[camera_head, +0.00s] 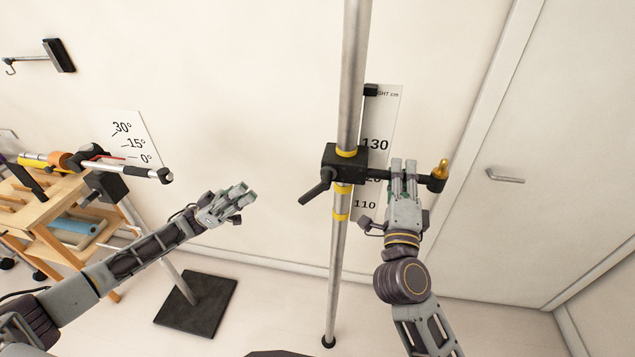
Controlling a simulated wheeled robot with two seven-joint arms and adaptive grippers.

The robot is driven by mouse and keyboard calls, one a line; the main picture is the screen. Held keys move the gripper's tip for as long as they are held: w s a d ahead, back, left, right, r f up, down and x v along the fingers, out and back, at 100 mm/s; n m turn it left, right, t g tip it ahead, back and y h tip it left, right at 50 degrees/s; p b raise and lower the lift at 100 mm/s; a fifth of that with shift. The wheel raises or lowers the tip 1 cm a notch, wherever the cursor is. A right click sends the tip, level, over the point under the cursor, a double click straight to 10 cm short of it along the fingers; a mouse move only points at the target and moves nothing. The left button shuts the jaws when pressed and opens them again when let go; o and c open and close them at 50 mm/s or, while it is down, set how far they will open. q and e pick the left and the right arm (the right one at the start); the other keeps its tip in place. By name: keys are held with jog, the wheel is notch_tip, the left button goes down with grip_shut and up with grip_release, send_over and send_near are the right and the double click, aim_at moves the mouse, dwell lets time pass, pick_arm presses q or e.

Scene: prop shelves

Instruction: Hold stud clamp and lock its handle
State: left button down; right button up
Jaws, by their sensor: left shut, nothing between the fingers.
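The stud clamp (345,160) is a black block around the upright metal pole, beside the 130 to 110 marks. Its black handle (318,187) sticks out at the lower left, angled down. A black bar runs right from the block to an end piece with a brass-coloured stud (440,170). My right gripper (403,164) is at this bar, its fingers overlapping it between block and stud; whether they grip it is unclear. My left gripper (246,190) is shut and empty, to the left of the handle and apart from it.
The metal pole (351,70) has yellow bands and stands on the floor. A height scale (367,205) is on the wall behind it. A wooden rack (72,190) and a stand with a black base plate (198,305) are at left. A door (540,150) is at right.

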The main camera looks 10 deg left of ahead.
jog(key=o, duration=0.6)
jog(key=shift+s, duration=5.55)
